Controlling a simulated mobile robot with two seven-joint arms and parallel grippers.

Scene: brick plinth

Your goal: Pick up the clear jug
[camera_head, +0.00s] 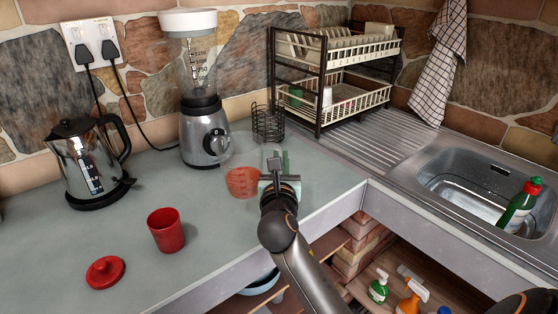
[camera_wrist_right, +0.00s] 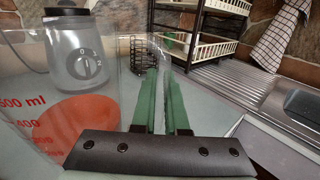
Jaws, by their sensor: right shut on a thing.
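The clear jug (camera_head: 241,176) stands upright on the grey counter, right of the blender, with orange-red showing in its lower part. In the right wrist view the jug (camera_wrist_right: 60,100) fills the left side, with red volume markings on its wall. My right gripper (camera_head: 275,166) is at the jug's right side. In the right wrist view its green-padded fingers (camera_wrist_right: 161,100) are close together, shut on the jug. The exact contact is hard to see through the clear wall. My left gripper is not in view.
The blender (camera_head: 205,135) stands close behind the jug, with a black wire holder (camera_head: 268,122) beside it. A red cup (camera_head: 166,230), red lid (camera_head: 105,271) and kettle (camera_head: 88,160) are at left. The dish rack (camera_head: 322,85) and sink (camera_head: 470,185) are at right.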

